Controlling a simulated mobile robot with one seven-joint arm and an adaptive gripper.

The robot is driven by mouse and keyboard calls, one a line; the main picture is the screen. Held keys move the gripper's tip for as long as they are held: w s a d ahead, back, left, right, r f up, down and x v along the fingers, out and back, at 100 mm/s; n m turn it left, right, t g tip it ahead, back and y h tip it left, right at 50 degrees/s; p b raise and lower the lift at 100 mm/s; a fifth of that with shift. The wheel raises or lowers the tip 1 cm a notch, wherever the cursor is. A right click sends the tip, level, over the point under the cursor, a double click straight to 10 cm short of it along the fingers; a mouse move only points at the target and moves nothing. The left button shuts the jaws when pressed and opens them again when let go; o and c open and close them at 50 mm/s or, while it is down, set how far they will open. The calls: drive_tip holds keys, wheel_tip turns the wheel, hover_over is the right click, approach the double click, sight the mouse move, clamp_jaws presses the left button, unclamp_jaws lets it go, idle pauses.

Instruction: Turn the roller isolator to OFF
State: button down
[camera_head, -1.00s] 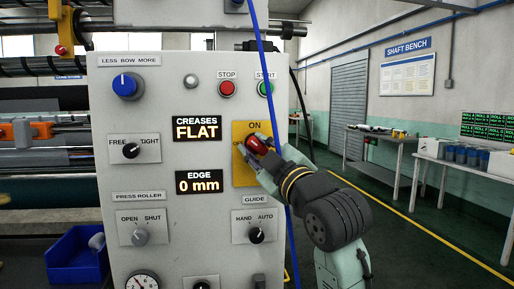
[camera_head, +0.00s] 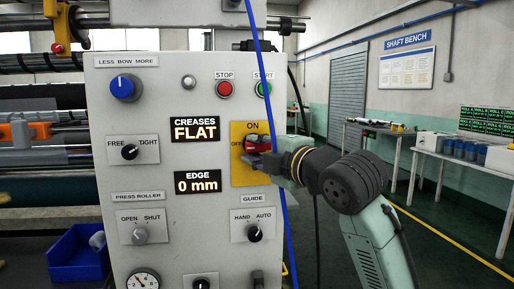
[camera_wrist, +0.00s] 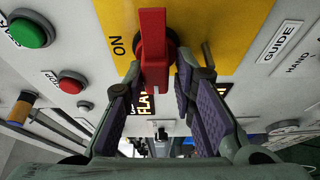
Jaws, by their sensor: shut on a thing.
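The roller isolator is a red handle (camera_head: 256,146) on a yellow plate (camera_head: 238,176) on the control panel. ON is printed above the handle, and a partly hidden OFF label is at its left. The handle lies about level, across the plate. In the wrist view the red handle (camera_wrist: 152,45) runs up and down the picture, with ON beside it. My gripper (camera_head: 263,160) reaches the handle from the right. In the wrist view my gripper (camera_wrist: 160,78) has one finger on each side of the handle's lower end, shut on it. Part of the handle is hidden by the fingers.
A blue cable (camera_head: 279,130) hangs in front of the panel's right side. STOP (camera_head: 224,89) and START (camera_head: 263,88) buttons are above the plate, and the GUIDE knob (camera_head: 255,234) is below it. Open floor and a bench (camera_head: 478,165) are to the right.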

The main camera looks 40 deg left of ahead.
drive_tip(key=shift+w+d+r, duration=0.1)
drive_tip(key=shift+d+r, duration=0.05)
drive_tip(key=shift+r, duration=0.3)
drive_tip(key=c, duration=1.7)
unclamp_jaws()
drive_tip(key=shift+o, duration=1.1)
drive_tip(key=shift+f, duration=0.15)
drive_tip(key=v, duration=1.2)
